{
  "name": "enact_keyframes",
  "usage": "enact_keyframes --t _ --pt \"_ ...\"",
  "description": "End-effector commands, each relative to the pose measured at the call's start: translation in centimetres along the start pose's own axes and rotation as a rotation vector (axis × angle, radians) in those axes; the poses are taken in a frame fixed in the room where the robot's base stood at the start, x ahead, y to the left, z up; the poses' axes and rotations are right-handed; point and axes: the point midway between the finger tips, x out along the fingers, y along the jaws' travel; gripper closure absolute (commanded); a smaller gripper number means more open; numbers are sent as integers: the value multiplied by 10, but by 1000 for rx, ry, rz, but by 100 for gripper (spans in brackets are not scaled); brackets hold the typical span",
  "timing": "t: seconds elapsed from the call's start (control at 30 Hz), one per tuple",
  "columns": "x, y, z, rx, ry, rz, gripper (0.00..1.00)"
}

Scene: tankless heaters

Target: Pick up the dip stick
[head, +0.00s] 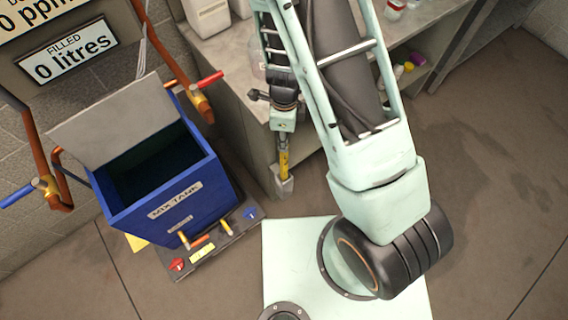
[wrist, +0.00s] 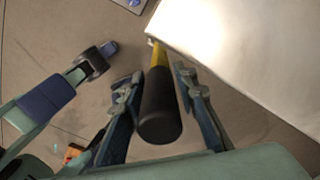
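My gripper (head: 283,135) points down in front of the bench in the head view. In the wrist view its two fingers (wrist: 158,85) stand on either side of a tool (wrist: 160,112) with a thick black grip and a yellow shaft, and appear closed on it. In the head view the tool's yellow shaft (head: 284,162) hangs below the gripper and ends in a pale, scoop-like piece above the floor. I cannot tell whether this tool is the dip stick; I cannot make out another stick that is clearly it.
A blue mix tank (head: 180,208) with a raised grey lid (head: 118,125) stands left, among copper pipes with red and blue handles. The grey bench (head: 232,85) is behind my gripper, with white containers (head: 206,14) on it. Small bottles (head: 408,67) sit on a shelf. Floor at right is clear.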

Motion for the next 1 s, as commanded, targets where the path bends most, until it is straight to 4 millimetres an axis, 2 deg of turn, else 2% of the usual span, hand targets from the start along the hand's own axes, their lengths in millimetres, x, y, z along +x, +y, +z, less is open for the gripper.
enact_keyframes --t 0.03,0.2,0.57,0.77,1.0 --pt "0 0 0 0 0 0 81" --pt "0 0 0 0 0 0 100" --pt "-4 0 0 -1 0 -1 100" --pt "-24 -1 1 -2 -1 -3 100" --pt "-71 -1 2 -4 -3 -4 100"
